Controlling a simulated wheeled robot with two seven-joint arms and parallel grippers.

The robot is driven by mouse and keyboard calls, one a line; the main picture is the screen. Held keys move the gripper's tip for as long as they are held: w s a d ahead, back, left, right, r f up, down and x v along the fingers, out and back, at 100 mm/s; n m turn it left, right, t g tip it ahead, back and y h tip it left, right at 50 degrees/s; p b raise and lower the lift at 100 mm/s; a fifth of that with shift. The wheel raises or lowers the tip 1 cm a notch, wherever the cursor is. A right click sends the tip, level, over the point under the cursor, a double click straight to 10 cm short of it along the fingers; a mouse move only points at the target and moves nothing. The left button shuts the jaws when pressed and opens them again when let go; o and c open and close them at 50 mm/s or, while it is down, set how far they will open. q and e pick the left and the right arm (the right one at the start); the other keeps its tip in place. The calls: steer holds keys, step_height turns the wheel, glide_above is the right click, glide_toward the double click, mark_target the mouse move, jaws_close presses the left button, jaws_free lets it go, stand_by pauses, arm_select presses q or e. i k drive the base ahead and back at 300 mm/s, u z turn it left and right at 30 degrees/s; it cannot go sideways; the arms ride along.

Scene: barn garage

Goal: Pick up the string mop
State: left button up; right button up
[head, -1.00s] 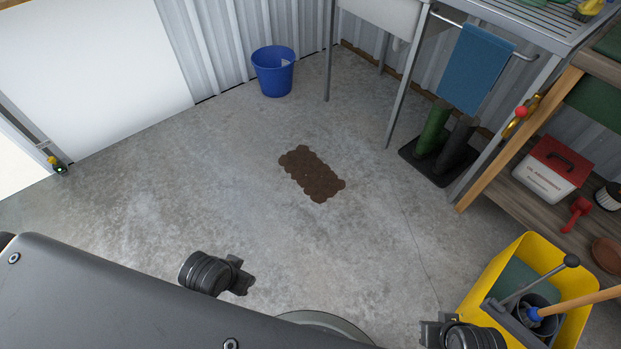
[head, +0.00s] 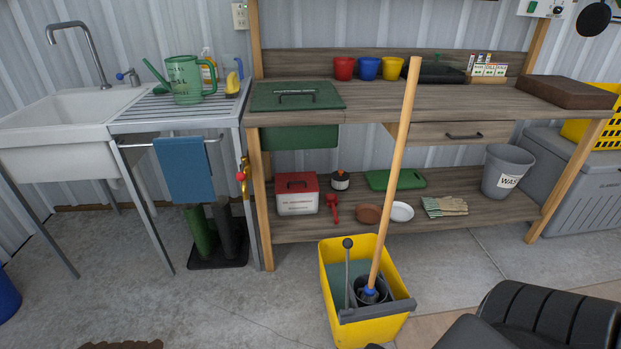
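The string mop (head: 397,160) stands in a yellow mop bucket (head: 331,299) on the concrete floor. Its long wooden handle leans slightly right and rises past the front edge of the workbench. A blue socket at the foot of the handle sits in the dark wringer (head: 375,312). The mop's strings are hidden down in the bucket. Neither of my grippers' fingertips shows.
A wooden workbench (head: 440,100) with a lower shelf (head: 340,232) stands behind the bucket. Boots (head: 199,230) on a black tray and a sink (head: 65,128) are to the left. A blue bucket (head: 6,296) shows at the left edge.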

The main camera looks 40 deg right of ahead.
mark_target(370, 294)
steer(key=z, duration=3.75)
steer(key=i, duration=0.85)
steer(key=u, duration=2.7)
